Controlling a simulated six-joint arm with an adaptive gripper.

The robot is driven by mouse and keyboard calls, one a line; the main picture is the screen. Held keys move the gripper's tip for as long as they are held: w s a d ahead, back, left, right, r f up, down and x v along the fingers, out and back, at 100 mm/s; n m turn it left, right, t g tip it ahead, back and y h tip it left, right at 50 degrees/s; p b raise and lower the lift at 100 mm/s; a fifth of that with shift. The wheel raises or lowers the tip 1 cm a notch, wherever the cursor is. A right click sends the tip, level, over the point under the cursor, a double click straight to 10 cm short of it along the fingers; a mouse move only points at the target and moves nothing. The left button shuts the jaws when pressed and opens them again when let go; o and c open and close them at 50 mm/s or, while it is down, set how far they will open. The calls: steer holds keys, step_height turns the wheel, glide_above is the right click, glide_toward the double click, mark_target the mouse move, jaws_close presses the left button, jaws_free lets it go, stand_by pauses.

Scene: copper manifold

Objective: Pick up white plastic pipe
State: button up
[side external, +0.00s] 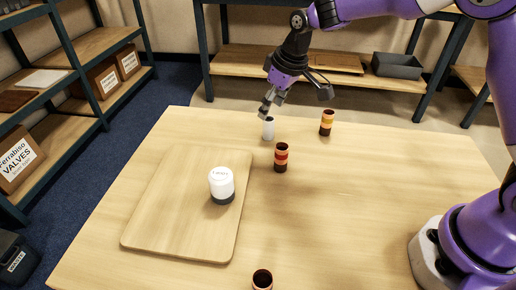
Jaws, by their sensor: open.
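A short white upright cylinder (268,129), which looks like the white plastic pipe, stands on the far part of the table in the side external view. My gripper (267,108) is open, just above and slightly left of the white pipe's top. The fingertips overlap the pipe's upper edge in the picture, and I cannot tell whether they touch it. My gripper holds nothing that I can see.
A white jar with a dark base (221,184) stands on a wooden board (160,215). The table's right middle is clear.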

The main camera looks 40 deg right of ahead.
mark_target(268, 121)
steer(key=x, duration=0.7)
steer(key=shift+d+f, duration=0.2)
steer(key=shift+d, duration=0.05)
steer(key=c, duration=1)
